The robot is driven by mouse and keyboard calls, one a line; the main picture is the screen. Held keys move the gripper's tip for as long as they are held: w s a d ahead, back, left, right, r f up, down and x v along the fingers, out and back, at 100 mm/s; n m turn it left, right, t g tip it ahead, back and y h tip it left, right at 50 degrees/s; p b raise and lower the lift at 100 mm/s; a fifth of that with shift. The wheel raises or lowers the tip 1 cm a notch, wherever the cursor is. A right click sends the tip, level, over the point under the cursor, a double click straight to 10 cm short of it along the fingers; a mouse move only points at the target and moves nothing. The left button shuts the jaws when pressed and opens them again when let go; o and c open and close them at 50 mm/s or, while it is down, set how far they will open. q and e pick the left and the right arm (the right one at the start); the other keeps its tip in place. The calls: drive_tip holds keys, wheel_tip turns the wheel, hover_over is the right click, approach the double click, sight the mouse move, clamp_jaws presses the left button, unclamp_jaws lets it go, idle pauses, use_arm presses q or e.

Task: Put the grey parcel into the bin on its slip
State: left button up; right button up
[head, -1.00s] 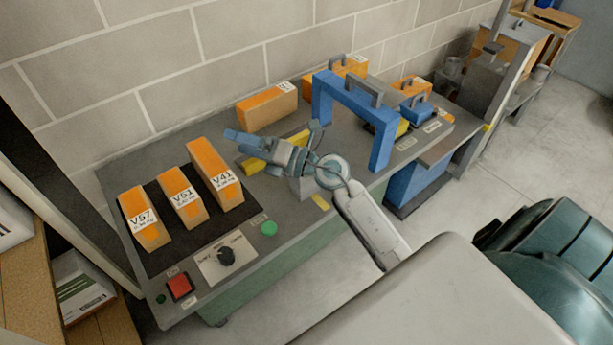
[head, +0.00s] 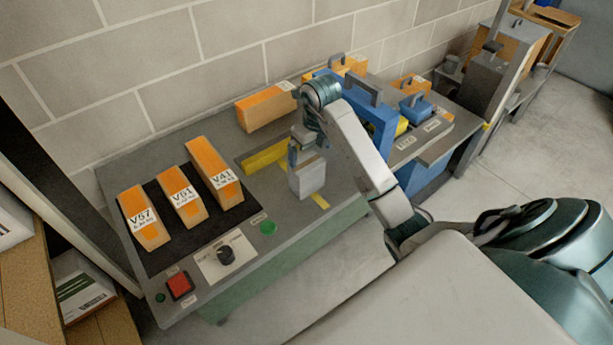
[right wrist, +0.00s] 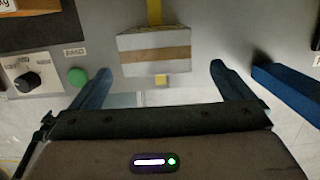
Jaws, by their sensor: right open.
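The grey parcel (head: 307,180), a small box with a brown tape band, stands on the grey bench in the head view. It also shows in the right wrist view (right wrist: 155,45), ahead of the fingertips. My right gripper (head: 304,143) points down at the parcel, its fingers partly hidden by my wrist. In the right wrist view the right gripper (right wrist: 158,77) is open, its fingers spread wider than the parcel, with nothing held. I cannot make out a slip on the parcel or a bin. My left gripper is not in view.
Three orange-topped cartons labelled V57 (head: 145,218), V51 (head: 182,197) and V41 (head: 216,173) stand on a black mat at the left. A blue arch (head: 378,125) stands right of the parcel. A green button (head: 267,228) and a dial (head: 226,256) sit near the front edge.

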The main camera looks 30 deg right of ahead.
sight(309, 163)
drive_tip(key=f+b, duration=0.2)
drive_tip(key=f, duration=0.1)
drive_tip(key=f+b, duration=0.1)
drive_tip(key=b, duration=0.1)
drive_tip(key=shift+w+a+f, duration=0.1)
drive_tip(key=shift+w+f, duration=0.15)
drive_tip(key=shift+w, duration=0.05)
drive_tip(key=shift+w+f+b, duration=0.15)
drive_tip(key=shift+f+b, duration=0.55)
drive_tip(key=shift+f, duration=0.1)
drive_tip(key=shift+a+f+b, duration=0.15)
drive_tip(key=shift+f+b, duration=0.2)
drive_tip(key=shift+f, duration=0.25)
drive_tip(key=shift+w+a+f+p, duration=0.1)
drive_tip(key=shift+w+f+p, duration=0.15)
drive_tip(key=shift+f+p, duration=0.7)
drive_tip(key=shift+f, duration=0.6)
drive_tip(key=shift+w, duration=0.1)
drive_tip(key=c, duration=1.1)
drive_tip(key=shift+r, duration=0.1)
